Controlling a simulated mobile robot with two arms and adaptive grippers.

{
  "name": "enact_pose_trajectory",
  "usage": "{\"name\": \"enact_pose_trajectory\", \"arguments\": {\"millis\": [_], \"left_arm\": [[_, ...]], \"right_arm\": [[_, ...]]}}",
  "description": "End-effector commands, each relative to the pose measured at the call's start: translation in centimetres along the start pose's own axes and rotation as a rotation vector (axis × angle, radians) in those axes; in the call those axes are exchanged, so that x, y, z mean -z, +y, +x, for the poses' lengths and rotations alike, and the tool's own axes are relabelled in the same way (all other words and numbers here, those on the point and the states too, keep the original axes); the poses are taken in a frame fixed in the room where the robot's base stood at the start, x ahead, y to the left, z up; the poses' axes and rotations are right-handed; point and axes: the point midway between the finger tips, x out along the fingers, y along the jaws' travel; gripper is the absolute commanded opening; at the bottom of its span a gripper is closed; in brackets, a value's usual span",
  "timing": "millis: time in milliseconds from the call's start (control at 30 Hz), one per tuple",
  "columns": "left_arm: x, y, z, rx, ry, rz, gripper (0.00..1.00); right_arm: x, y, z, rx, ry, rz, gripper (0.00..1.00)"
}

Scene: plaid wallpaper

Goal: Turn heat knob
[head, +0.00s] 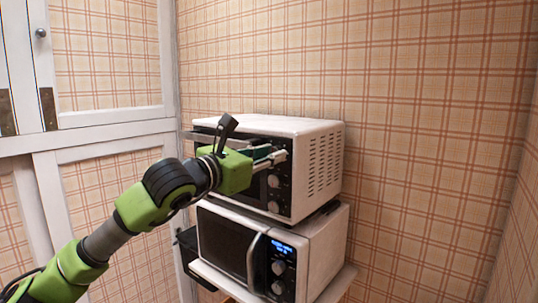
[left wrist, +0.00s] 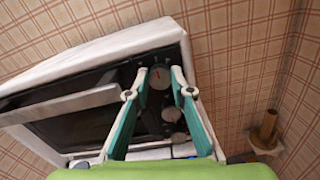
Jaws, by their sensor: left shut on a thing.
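A white toaster oven (head: 318,165) with a dark front stands on top of a microwave. Its front panel has a column of round knobs; the middle knob (head: 273,181) and lower knob (head: 273,207) show in the head view. My left gripper (head: 279,156) reaches in from the left at the height of the top knob. I cannot read the knob labels. My right gripper is not in view.
The microwave (head: 325,250) below has a lit blue display, its own knobs and a curved door handle (head: 255,262). Both appliances are on a white shelf (head: 343,285). A white-framed cabinet (head: 105,124) is at the left. Plaid wall is behind and right.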

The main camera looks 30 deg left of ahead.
Motion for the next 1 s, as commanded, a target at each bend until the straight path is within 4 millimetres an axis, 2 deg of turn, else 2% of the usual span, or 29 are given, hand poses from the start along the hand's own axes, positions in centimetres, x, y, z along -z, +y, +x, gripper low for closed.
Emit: {"name": "enact_pose_trajectory", "arguments": {"millis": [367, 1000], "left_arm": [[0.1, -0.1, 0.0, 0.001, -0.003, 0.13, 0.0], [0.1, -0.1, 0.0, 0.0, -0.002, 0.715, 0.0]], "right_arm": [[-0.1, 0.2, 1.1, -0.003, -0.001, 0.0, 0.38], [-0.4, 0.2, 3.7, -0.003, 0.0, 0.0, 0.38]]}}
